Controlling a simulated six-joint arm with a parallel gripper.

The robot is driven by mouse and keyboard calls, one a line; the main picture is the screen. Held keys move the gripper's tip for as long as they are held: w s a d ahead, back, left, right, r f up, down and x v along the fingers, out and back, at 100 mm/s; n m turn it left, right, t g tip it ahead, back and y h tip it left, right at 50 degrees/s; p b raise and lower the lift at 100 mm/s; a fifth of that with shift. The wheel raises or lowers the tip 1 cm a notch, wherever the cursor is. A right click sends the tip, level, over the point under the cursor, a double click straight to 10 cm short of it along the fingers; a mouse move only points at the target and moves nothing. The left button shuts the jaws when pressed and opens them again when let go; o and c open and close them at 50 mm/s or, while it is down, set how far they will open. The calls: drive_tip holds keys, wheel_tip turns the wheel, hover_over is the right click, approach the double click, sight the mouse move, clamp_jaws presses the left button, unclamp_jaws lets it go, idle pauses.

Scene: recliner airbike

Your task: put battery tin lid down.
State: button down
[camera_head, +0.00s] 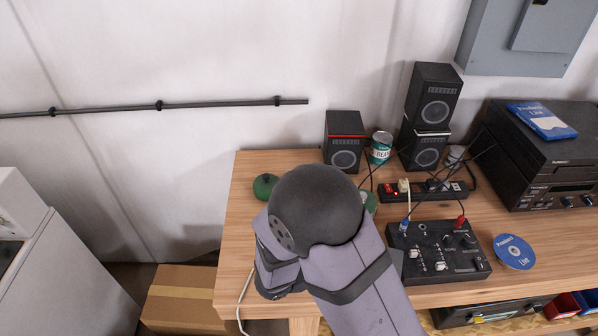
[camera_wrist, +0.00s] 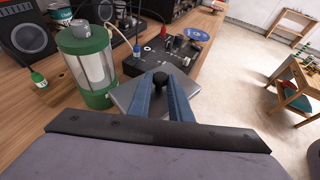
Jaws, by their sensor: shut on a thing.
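In the wrist view, my gripper (camera_wrist: 161,84) has its two blue fingers closed around a black knob. The knob stands on a flat grey plate, which looks like the battery tin lid (camera_wrist: 122,97). The lid is partly hidden behind the fingers. It is at the front of the wooden table, close to the black mixer; I cannot tell whether it touches anything below. In the head view my arm hides the gripper and most of the lid. The battery tin itself is not clearly visible.
A green container with clear sides (camera_wrist: 88,65) stands left of my gripper. The black mixer (camera_head: 440,252), with cables plugged in, is right of my arm. A blue disc (camera_head: 514,251), speakers (camera_head: 343,142), a can (camera_head: 380,148) and a power strip (camera_head: 425,190) are on the table (camera_head: 245,215).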

drive_tip(key=s+d+r+m+g, duration=0.1)
drive_tip(key=s+r+m+g+h+p, duration=0.1)
drive_tip(key=shift+s+d+r+g, duration=0.1)
drive_tip(key=shift+d+r+g, duration=0.05)
drive_tip(key=shift+d+g, duration=0.2)
drive_tip(key=r+m+g, duration=0.1)
drive_tip(key=w+r+m+g+p, duration=0.1)
drive_tip(key=r, duration=0.1)
drive_tip(key=shift+d+p, duration=0.1)
drive_tip(key=shift+p, duration=0.2)
drive_tip(key=w+r+p, duration=0.2)
drive_tip(key=w+r, duration=0.4)
drive_tip(key=w, duration=0.7)
drive_tip(key=w+a+n+t+y+b, duration=0.1)
drive_tip(key=w+a+n+t, duration=0.15)
drive_tip(key=w, duration=0.55)
drive_tip(key=w+a+n+t+y+b, duration=0.1)
drive_tip(key=w+n+t, duration=0.3)
drive_tip(key=w, duration=0.3)
drive_tip(key=w+a+r+n+t+y+b, duration=0.4)
drive_tip(key=w+a+r+n+t+y, duration=0.2)
drive_tip(key=w+a+n+y, duration=0.4)
drive_tip(key=shift+w+a+r+n+y, duration=0.35)
drive_tip(key=shift+w+a+r+y, duration=0.25)
drive_tip(key=shift+w+a, duration=1.1)
drive_tip(key=shift+w+d, duration=0.35)
drive_tip(key=shift+d, duration=0.05)
